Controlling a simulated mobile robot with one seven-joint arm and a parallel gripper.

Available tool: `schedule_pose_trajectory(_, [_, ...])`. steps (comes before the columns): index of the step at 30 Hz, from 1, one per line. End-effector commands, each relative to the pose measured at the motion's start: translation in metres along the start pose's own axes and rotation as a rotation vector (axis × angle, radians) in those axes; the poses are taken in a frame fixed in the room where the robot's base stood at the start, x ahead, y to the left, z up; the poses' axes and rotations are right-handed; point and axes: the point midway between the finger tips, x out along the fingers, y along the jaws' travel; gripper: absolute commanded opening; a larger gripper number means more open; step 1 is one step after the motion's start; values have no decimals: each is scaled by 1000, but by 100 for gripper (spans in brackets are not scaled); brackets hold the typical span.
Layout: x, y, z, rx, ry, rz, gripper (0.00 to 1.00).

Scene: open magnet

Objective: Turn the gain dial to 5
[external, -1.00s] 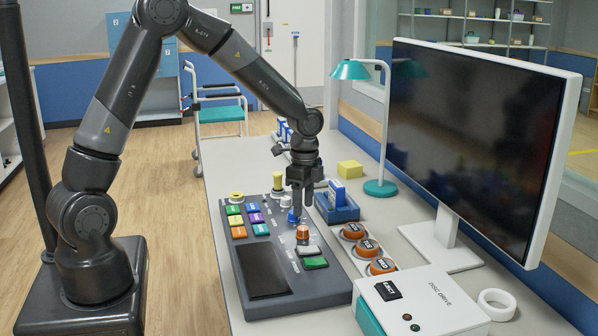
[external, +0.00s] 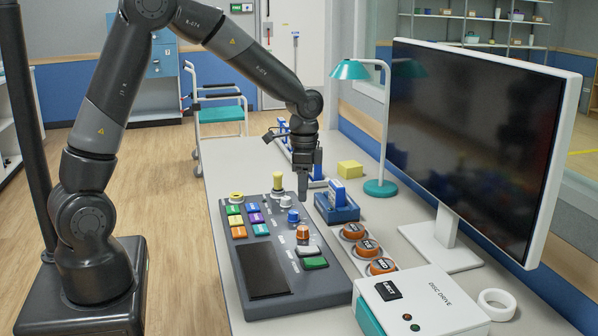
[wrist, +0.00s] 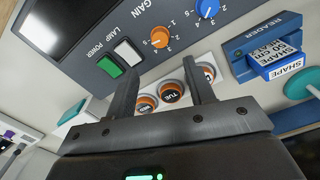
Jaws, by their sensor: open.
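The orange dial (external: 303,232) stands on the grey control panel (external: 226,225), beside the white and green buttons. In the wrist view the orange dial (wrist: 160,37) sits by the GAIN label, with numbers around it; its exact setting is too small to read surely. A blue dial (external: 293,215) is behind it, and the blue dial (wrist: 207,8) also shows in the wrist view. My gripper (external: 304,197) is open and empty, above the panel's right edge and apart from both dials. Its fingers (wrist: 160,85) show spread in the wrist view.
A blue reader tray (external: 337,212) with upright pieces stands right of the panel. A monitor (external: 470,150), teal lamp (external: 380,188) and disc drive (external: 425,305) bound the right side.

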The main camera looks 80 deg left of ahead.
Motion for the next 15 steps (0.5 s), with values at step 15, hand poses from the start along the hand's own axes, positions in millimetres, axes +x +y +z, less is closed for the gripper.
schedule_pose_trajectory(15, [50,1,1,-169,1,-7,49])
